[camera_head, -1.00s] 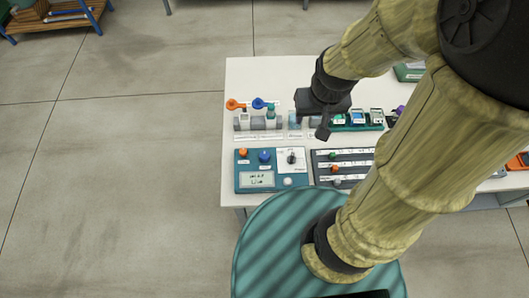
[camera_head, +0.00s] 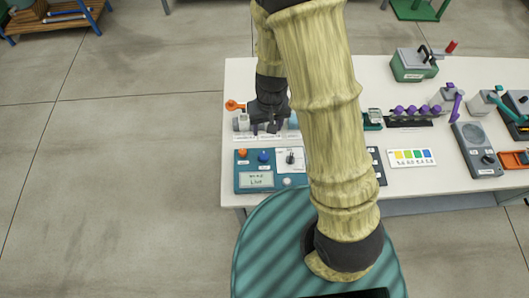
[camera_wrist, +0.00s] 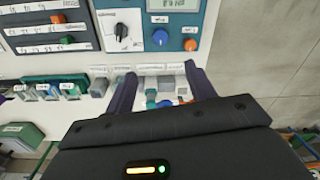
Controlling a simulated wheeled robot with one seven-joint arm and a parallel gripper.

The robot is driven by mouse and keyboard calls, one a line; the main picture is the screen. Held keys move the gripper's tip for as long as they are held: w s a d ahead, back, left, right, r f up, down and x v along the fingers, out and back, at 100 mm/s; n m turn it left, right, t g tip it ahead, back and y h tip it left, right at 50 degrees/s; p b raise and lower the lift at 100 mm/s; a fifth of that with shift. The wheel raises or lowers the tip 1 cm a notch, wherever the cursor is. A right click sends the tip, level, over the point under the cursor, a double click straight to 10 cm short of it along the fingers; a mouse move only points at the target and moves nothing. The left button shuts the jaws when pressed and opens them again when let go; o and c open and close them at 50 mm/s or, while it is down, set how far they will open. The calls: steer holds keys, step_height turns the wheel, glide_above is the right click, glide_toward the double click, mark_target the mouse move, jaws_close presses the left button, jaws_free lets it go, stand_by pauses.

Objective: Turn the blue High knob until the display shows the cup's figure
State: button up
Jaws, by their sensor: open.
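The teal control box (camera_head: 278,182) stands at the table's front left. On it are the blue knob (camera_head: 263,156), an orange knob (camera_head: 242,153) to its left, and the display (camera_head: 256,179), whose text is too small to read surely. In the wrist view the blue knob (camera_wrist: 160,38) is beyond the fingertips, with the orange knob (camera_wrist: 190,44) beside it and only part of the display (camera_wrist: 172,4) showing. My gripper (camera_head: 266,126) is open and empty behind the box, apart from the knob; its two fingers also show in the wrist view (camera_wrist: 160,82). I cannot identify the cup.
A black selector (camera_head: 290,158) is right of the blue knob. A valve block (camera_head: 242,123) with an orange handle (camera_head: 234,105) lies behind the box, partly hidden by my gripper. My arm covers the table's middle. Several devices stand at the right.

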mark_target(264, 155)
steer(key=f, duration=0.5)
steer(key=f+p, duration=0.1)
steer(key=f, duration=0.5)
steer(key=a+f, duration=0.1)
steer(key=f, duration=0.5)
steer(key=shift+f, duration=0.2)
steer(key=c, duration=1)
